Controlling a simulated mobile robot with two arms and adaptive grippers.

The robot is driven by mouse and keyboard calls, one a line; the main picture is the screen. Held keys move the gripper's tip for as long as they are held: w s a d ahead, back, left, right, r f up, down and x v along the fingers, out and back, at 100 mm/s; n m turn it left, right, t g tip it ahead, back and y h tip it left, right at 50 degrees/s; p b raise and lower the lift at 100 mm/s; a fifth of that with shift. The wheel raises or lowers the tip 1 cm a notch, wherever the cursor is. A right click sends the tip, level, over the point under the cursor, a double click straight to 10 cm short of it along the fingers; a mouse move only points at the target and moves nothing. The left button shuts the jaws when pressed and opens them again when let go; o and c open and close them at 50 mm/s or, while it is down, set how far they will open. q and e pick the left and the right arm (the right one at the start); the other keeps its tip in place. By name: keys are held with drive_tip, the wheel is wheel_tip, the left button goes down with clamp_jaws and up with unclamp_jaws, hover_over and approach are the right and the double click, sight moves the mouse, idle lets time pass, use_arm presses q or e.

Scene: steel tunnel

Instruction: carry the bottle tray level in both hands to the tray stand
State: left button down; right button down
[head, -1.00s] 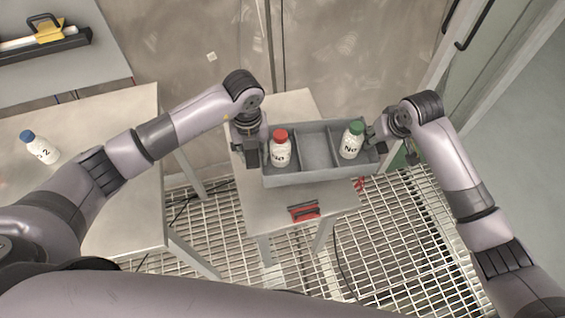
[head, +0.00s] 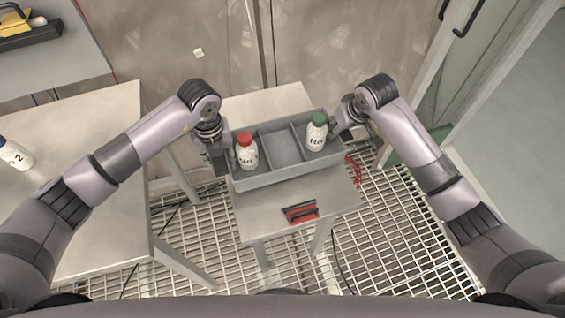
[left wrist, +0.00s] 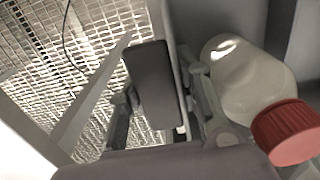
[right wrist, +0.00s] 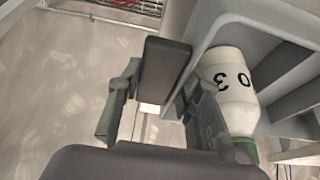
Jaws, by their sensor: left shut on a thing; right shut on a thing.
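The grey bottle tray (head: 287,173) has three compartments and is over the small metal table (head: 270,218); I cannot tell whether it touches the top. A red-capped white bottle (head: 248,157) stands in its left compartment and a green-capped white bottle (head: 317,136) in its right one. The middle compartment is empty. My left gripper (head: 221,160) is shut on the tray's left end. My right gripper (head: 344,136) is shut on its right end. The red-capped bottle (left wrist: 250,80) shows beside the tray wall in the left wrist view, the green-capped one (right wrist: 230,85) in the right wrist view.
A red and black object (head: 300,213) lies near the small table's front edge. A larger table (head: 80,130) on the left holds a blue-capped bottle (head: 16,155). Grated floor (head: 400,240) lies in front.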

use_arm(q)
drive_tip(key=shift+a+f, duration=0.2)
drive_tip(key=shift+f, duration=0.05)
use_arm(e)
drive_tip(key=shift+w+d+f, duration=0.15)
drive_tip(key=shift+d, duration=0.1)
